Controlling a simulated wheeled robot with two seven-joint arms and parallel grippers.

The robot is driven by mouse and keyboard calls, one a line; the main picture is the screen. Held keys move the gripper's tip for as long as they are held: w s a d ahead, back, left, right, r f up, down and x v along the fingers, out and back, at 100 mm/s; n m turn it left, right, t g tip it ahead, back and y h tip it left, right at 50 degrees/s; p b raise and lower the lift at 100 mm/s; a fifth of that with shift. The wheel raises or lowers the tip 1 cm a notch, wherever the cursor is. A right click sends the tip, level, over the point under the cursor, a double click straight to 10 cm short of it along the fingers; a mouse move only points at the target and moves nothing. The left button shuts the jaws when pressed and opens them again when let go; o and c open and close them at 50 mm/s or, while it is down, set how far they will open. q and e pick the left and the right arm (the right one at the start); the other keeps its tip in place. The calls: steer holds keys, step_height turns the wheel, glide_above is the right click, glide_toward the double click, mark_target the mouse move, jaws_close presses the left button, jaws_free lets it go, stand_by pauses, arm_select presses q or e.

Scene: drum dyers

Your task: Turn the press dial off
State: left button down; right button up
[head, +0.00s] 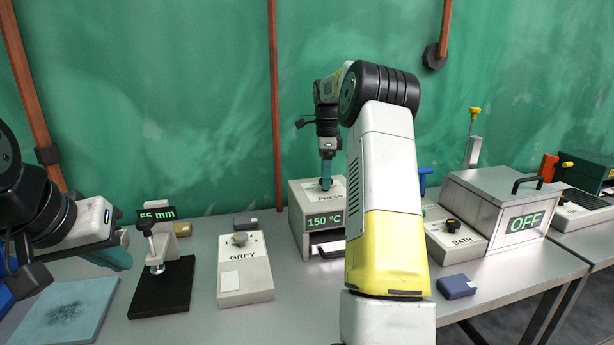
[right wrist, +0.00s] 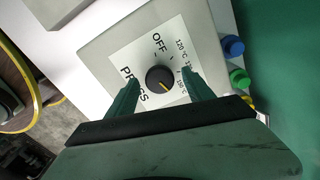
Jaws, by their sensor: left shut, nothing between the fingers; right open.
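The press (head: 303,212) is a pale box on the bench, and its display reads 150 °C. Its black round dial (right wrist: 159,79) shows in the right wrist view on a white plate marked OFF, 120 °C and 150 °C. The dial's yellow mark points to the lower right, away from OFF. My right gripper (head: 326,178) points down over the press top. Its open fingers (right wrist: 160,77) stand on either side of the dial; I cannot tell if they touch it. The dial is hidden in the head view. My left gripper (head: 122,260) is shut and empty at the left.
A GREY box (head: 245,275), a 55 mm gauge stand (head: 160,280) and a blue-grey mat (head: 68,310) lie left of the press. The BATH control box (head: 455,240), a metal tank reading OFF (head: 500,205) and a small blue block (head: 456,287) are to the right.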

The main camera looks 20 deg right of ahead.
jaws_close()
stand_by(0.3)
